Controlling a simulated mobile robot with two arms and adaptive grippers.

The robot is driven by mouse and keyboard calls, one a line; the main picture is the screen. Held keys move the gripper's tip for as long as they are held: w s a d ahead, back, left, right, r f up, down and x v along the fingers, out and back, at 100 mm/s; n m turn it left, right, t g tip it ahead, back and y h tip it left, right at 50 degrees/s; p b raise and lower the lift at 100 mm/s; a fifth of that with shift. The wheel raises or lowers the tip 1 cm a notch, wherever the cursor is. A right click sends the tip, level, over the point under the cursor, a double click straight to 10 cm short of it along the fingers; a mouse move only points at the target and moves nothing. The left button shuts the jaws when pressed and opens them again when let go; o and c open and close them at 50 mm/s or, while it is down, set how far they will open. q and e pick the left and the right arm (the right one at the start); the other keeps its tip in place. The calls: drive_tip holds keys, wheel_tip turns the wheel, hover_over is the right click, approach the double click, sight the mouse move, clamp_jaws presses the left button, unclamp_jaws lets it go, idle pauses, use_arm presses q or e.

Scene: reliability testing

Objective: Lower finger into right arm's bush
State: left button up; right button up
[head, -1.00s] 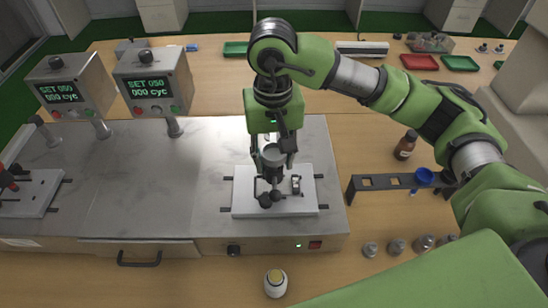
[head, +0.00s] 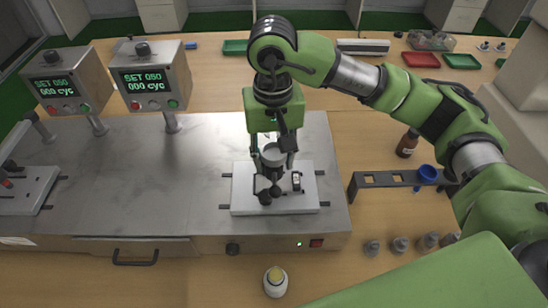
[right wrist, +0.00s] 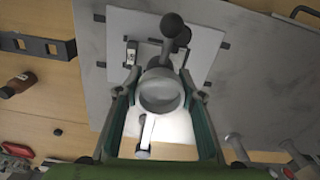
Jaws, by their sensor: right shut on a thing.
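My right gripper (head: 272,155) is above the white plate (head: 240,203) at the right of the steel test machine. It is shut on a grey cylindrical finger (head: 273,158), which also shows between the jaws in the right wrist view (right wrist: 160,92). The finger looks roughly upright. Dark ball-shaped knobs (head: 265,197) are just in front of and below it; they also show in the right wrist view (right wrist: 172,25). The right arm's bush cannot be made out, so I cannot tell whether the finger's lower end is in it. My left gripper is not in view.
The steel machine top (head: 150,195) is clear left of the plate. Two control boxes (head: 152,78) stand at its back left. A black rack (head: 385,180) holding a blue funnel (head: 427,173), a brown bottle (head: 407,144) and several small weights are at the right.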

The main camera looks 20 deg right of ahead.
idle(0.3)
drive_tip(key=o, duration=1.8)
drive_tip(key=shift+r, duration=0.1)
drive_tip(key=shift+r+p, duration=1.3)
drive_tip(key=shift+r, duration=2.15)
drive_tip(key=shift+f, duration=0.1)
